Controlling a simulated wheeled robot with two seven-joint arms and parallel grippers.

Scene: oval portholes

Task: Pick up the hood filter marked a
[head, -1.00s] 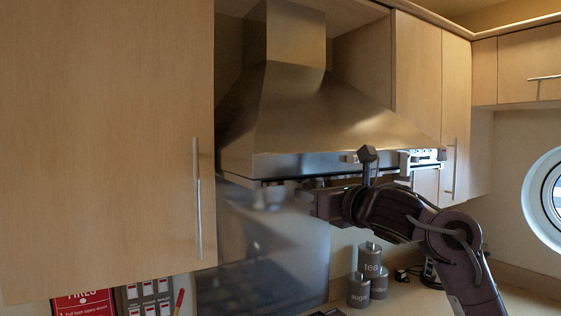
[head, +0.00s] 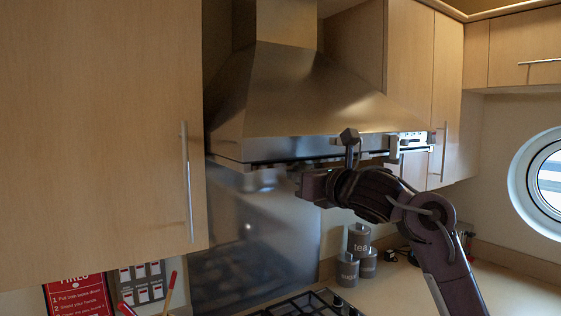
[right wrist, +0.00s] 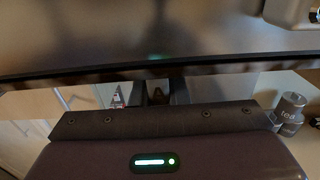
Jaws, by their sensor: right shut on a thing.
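The steel range hood (head: 300,95) hangs between the cabinets. My right gripper (head: 299,186) is just below its front lower edge, near the middle, with the arm coming in from the lower right. In the right wrist view the gripper (right wrist: 157,93) is shut on a small dark piece between its fingers, which I take to be part of the hood filter. The filter's panel and any letter on it cannot be made out. The hood's dark lower edge (right wrist: 120,75) crosses just above the fingers. My left gripper is not in view.
Grey canisters (head: 359,240) stand on the counter behind my right arm. A hob (head: 300,303) lies below the hood. A tall cabinet door (head: 100,130) fills the left side. The air between hood and hob is free left of the gripper.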

